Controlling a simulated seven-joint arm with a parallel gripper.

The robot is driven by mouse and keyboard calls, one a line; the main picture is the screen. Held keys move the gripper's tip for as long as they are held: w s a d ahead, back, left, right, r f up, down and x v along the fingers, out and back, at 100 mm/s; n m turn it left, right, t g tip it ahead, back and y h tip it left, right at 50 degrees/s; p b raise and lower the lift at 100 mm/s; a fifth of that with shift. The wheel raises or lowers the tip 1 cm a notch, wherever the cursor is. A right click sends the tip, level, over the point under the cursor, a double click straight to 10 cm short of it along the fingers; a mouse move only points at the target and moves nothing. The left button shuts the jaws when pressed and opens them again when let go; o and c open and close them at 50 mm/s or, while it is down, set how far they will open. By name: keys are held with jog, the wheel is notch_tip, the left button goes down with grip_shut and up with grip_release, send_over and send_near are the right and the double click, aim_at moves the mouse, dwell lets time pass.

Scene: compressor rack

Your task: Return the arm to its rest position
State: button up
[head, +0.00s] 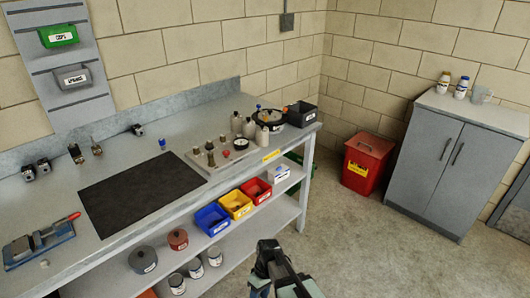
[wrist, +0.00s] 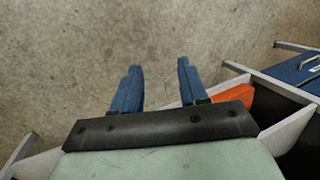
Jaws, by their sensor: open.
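My gripper (wrist: 157,88) is open and empty in the wrist view, with its two blue fingers apart above the bare concrete floor. In the head view my gripper (head: 267,246) shows at the bottom middle, in front of the workbench (head: 120,239). It is apart from the bench and the shelf below it. Nothing is between the fingers.
A red waste bin (head: 366,164) and grey cabinet (head: 436,165) stand right. Floor between is free.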

jog(key=s+d+f+m+g, duration=0.1)
jog(key=s+d+f+m, duration=0.2)
jog(key=s+d+f, duration=0.2)
jog(key=s+d+f+m+g+h, duration=0.1)
jog(key=s+d+f+m, duration=0.1)
jog(key=s+d+f, duration=0.2)
jog(key=s+d+f+m+g, duration=0.1)
jog(key=s+d+f+m, duration=0.2)
jog(key=s+d, duration=0.7)
jog(key=s+f, duration=0.2)
jog(key=s, duration=0.4)
jog(key=shift+f+m+h, duration=0.3)
jog(key=shift+h, duration=0.1)
